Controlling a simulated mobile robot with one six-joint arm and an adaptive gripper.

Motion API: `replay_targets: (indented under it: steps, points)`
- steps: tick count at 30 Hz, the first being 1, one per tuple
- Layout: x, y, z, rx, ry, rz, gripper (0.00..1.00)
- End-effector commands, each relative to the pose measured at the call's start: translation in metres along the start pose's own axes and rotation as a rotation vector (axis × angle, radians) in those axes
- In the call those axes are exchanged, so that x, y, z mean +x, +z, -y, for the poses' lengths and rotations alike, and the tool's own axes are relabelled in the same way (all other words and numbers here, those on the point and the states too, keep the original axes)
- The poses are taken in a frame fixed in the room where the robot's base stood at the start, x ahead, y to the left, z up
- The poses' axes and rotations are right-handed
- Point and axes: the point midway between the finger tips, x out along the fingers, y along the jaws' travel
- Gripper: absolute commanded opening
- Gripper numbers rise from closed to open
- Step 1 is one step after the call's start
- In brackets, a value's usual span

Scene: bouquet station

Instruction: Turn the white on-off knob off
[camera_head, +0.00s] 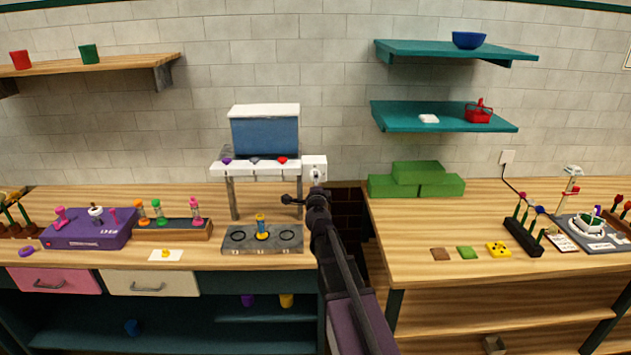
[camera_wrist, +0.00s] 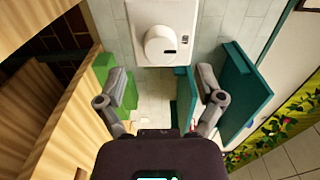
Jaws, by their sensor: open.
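The white on-off knob (camera_head: 316,174) sits on a white box at the right end of the dispenser's front rail. In the wrist view the round knob (camera_wrist: 160,46) shows near the top centre, on its white plate (camera_wrist: 142,12), with a short dark mark on its face. My gripper (camera_wrist: 162,82) is open and empty, its two fingers spread to either side below the knob in that picture. The knob lies beyond the fingertips and looks apart from them. In the head view my gripper (camera_head: 294,200) is just below and left of the knob box.
The dispenser (camera_head: 265,136) with its blue tank stands left of the knob. A grey three-place base (camera_head: 236,246) holds a yellow-and-blue piece below it. Green blocks (camera_head: 442,187) lie on the right counter. Teal shelves (camera_head: 388,118) jut from the wall at right. A gap separates the counters.

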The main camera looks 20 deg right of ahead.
Motion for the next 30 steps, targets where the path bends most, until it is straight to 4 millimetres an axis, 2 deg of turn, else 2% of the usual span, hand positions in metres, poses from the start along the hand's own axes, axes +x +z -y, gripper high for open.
replay_targets:
  steps: [1,6,13,19,30]
  points:
    - [-0.013,0.0,0.0,0.0,0.0,0.0,0.87]
    - [-0.041,0.0,0.0,0.0,0.0,0.001,0.87]
    - [-0.071,0.0,0.0,0.0,0.0,0.001,0.87]
    - [-0.081,0.0,0.0,-0.001,0.0,0.0,0.87]
    - [-0.082,0.0,0.0,-0.001,0.0,0.0,0.87]
